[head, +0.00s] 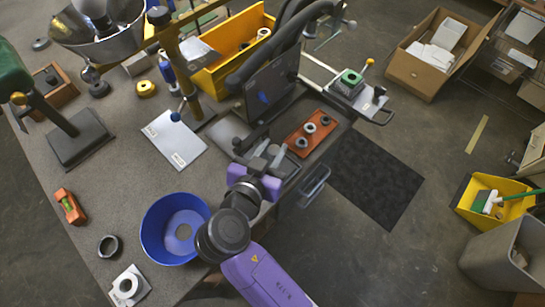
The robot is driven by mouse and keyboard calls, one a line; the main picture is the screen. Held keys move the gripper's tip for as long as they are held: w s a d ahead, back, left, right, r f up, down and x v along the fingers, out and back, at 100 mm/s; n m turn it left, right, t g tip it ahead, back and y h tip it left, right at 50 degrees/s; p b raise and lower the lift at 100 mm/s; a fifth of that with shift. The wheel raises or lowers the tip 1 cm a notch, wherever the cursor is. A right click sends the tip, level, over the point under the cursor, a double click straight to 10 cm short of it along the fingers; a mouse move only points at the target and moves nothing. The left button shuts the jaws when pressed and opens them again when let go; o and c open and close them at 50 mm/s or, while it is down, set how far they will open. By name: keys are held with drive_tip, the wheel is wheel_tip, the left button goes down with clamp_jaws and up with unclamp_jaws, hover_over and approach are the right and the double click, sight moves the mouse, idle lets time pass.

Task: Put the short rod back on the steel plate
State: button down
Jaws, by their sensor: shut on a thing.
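My gripper (268,152) is over the front edge of the workbench, below and left of the orange-brown tray in the picture. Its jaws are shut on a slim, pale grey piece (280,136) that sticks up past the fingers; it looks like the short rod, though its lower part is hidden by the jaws. A flat grey plate (226,130) lies on the bench just up and left of the gripper and looks like the steel plate. The gripper and a dark fixture partly cover that area. I cannot tell whether the rod touches anything.
An orange-brown tray (298,141) with several rings lies right of the gripper. A blue bowl (160,243) stands lower left. A white sheet (172,149) lies left of the plate. A dark press-like frame (272,84) and a yellow bin (216,68) rise behind.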

drive_tip(key=shift+f, duration=2.4)
drive_tip(key=shift+f, duration=0.15)
drive_tip(key=c, duration=1.1)
unclamp_jaws()
drive_tip(key=shift+r, duration=0.2)
drive_tip(key=b+v, duration=0.1)
drive_tip(key=v, duration=1.1)
